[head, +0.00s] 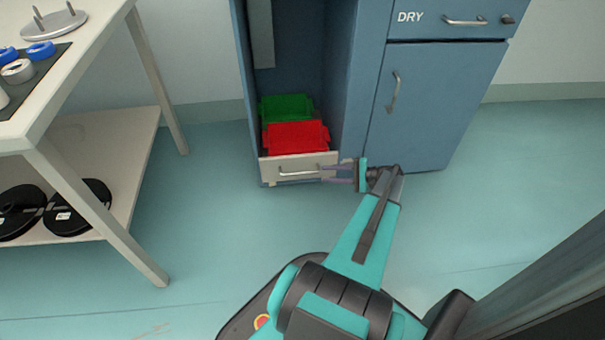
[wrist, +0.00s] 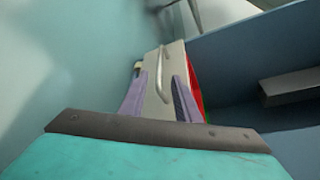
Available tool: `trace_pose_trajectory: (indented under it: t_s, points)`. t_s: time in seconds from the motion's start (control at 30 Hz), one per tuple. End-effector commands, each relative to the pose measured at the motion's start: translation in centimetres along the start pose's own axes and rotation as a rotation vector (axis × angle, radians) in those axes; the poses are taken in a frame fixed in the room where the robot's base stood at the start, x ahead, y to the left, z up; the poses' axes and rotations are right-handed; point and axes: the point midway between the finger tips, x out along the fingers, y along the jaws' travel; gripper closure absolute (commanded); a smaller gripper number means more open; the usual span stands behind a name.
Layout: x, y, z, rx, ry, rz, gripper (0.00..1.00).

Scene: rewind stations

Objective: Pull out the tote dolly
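The tote dolly (head: 263,168) sits low in the open bay of the blue cabinet, with a pale front panel and a metal bar handle (head: 298,172). A red tote (head: 296,137) and a green tote (head: 286,107) are on it. My gripper (head: 324,172) is at the right end of the front panel, its purple fingers pointing left toward the handle. In the wrist view the fingers are apart, with the panel (wrist: 155,103) and handle (wrist: 158,68) ahead between them. Whether the fingertips touch the panel is unclear.
The blue cabinet (head: 425,105) has a closed door and a drawer marked DRY to the right. A white table (head: 100,30) with rolls on top and black spools (head: 78,207) on its lower shelf stands at left. The floor (head: 210,225) before the dolly is clear.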

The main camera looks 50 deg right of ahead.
Motion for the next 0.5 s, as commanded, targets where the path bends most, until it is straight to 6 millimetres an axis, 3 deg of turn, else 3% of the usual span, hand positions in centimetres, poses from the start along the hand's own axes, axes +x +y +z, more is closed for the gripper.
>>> trace_pose_trajectory:
  t_s: [0.5]
  points:
    - [7.3,0.2,0.0,0.0,-0.001,0.001,0.71]
